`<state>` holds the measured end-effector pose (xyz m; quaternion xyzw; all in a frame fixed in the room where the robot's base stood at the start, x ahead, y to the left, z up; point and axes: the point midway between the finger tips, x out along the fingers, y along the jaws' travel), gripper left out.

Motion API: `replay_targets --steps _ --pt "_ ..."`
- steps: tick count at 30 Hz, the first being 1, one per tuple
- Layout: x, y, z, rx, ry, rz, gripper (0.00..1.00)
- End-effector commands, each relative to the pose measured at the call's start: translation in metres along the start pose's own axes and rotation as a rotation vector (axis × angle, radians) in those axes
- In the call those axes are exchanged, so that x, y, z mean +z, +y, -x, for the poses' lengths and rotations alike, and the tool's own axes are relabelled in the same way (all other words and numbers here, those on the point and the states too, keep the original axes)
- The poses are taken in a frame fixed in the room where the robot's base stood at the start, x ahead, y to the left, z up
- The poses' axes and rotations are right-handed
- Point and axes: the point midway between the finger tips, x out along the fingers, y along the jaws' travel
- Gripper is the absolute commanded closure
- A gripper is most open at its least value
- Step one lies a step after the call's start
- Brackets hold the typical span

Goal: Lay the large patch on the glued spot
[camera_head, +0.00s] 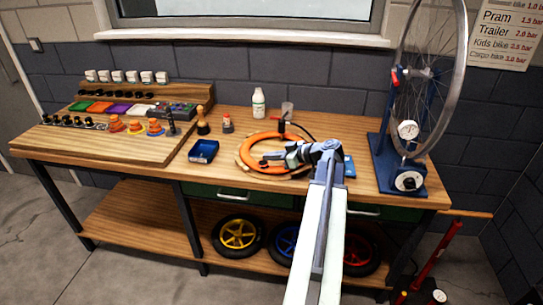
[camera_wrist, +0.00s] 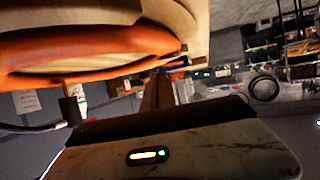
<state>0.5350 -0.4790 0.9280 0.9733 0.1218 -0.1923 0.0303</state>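An orange inner tube (camera_head: 243,157) lies as a ring on the wooden bench, right of centre. In the wrist view the orange tube (camera_wrist: 90,45) fills the upper left, very close. My gripper (camera_head: 272,158) reaches in low over the ring, pointing left. Its fingertips are small and unclear, so I cannot tell whether it is open or holds anything. I cannot make out the large patch or the glued spot. They may be hidden by my gripper or too small to see.
A blue tray (camera_head: 204,150) stands left of the tube. A wheel (camera_head: 436,75) in a blue stand is at the right. A board (camera_head: 95,142) with small parts covers the left.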

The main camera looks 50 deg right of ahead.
Motion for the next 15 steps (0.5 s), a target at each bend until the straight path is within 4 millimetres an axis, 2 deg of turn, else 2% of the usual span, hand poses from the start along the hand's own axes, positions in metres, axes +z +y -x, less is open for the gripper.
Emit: replay_targets --steps 15 --pt "0.0021 -0.0007 0.0036 -0.001 0.0 0.0 1.0"
